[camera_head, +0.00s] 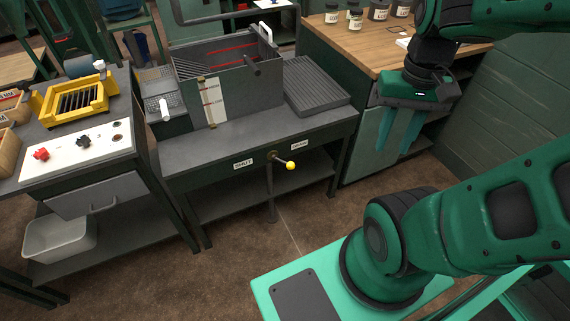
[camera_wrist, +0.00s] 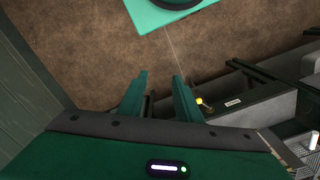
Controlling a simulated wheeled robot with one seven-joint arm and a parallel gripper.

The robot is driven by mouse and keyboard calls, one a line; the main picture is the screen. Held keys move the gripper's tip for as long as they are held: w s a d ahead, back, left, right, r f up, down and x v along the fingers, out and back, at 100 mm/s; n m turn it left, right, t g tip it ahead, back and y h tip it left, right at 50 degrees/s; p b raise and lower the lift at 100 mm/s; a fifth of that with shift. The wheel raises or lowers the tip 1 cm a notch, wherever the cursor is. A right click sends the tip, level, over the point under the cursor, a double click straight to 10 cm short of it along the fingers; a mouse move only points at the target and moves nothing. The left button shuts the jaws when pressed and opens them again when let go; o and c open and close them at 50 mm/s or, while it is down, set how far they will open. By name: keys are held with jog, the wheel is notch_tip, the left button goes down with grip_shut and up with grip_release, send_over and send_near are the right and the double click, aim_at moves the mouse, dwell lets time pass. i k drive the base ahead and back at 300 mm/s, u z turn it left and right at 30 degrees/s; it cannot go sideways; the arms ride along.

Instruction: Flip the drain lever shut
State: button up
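The drain lever (camera_head: 281,161) is a short rod with a yellow ball knob on the front apron of the dark metal bench. It points right and slightly down from its pivot, below the right-hand white label (camera_head: 299,145). Another white label (camera_head: 243,164) is left of the pivot; I cannot read either surely. My gripper (camera_head: 394,148) hangs to the right of the lever, fingers down in front of the wooden-topped cabinet. Its two green fingers are apart with nothing between them. In the wrist view, the yellow knob (camera_wrist: 199,101) shows just right of my gripper (camera_wrist: 160,76), not touching it.
The bench (camera_head: 190,150) carries an open tank (camera_head: 235,90) with a level gauge and a ribbed tray (camera_head: 317,84). A control panel (camera_head: 80,148) stands left. The wooden-topped cabinet (camera_head: 345,35) is right, with jars on top. The floor before the bench is clear.

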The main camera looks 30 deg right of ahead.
aim_at(290, 165)
jog(key=k, duration=1.3)
jog(key=u, duration=0.25)
jog(key=i, duration=1.75)
jog(key=z, duration=0.3)
